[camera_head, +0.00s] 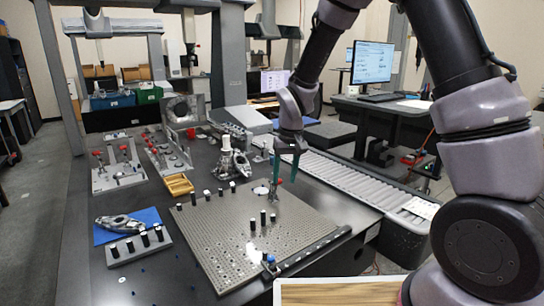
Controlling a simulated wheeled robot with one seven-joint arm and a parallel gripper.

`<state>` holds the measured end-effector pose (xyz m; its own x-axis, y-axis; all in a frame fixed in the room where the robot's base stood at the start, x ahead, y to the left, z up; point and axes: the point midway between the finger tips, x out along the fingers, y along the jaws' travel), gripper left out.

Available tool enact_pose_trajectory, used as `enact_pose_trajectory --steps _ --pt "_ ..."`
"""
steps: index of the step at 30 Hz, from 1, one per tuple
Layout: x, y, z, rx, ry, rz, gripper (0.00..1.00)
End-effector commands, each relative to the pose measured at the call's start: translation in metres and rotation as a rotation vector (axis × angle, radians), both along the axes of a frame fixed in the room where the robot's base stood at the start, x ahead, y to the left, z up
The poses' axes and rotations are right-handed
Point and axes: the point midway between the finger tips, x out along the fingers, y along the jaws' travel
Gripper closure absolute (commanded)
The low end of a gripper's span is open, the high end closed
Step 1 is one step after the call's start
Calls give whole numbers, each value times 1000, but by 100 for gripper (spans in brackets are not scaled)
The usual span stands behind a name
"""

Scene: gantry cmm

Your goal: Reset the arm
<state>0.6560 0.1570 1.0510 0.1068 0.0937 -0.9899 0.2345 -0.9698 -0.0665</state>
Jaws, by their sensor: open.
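My arm comes in from the right and bends over the table. My gripper (286,172) points down above the grey perforated plate (225,235). Its teal fingers are apart, with nothing seen held between them.
Short black posts (263,217) stand on the plate. A yellow tray (178,185), a metal casting (227,160) and a blue mat (127,225) lie to the left. A roller conveyor (345,182) runs along the right. A monitor (373,62) stands behind.

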Motion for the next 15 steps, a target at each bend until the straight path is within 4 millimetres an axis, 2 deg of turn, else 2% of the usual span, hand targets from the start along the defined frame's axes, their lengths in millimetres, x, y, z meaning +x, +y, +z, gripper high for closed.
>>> enact_pose_trajectory --steps 1,6,11,15 --pt "2 -16 30 23 -27 -39 48" --pt "-10 -65 106 82 -91 -155 48" --pt "-36 -111 167 135 -157 -259 48" --pt "-68 -146 209 179 -217 -346 48"
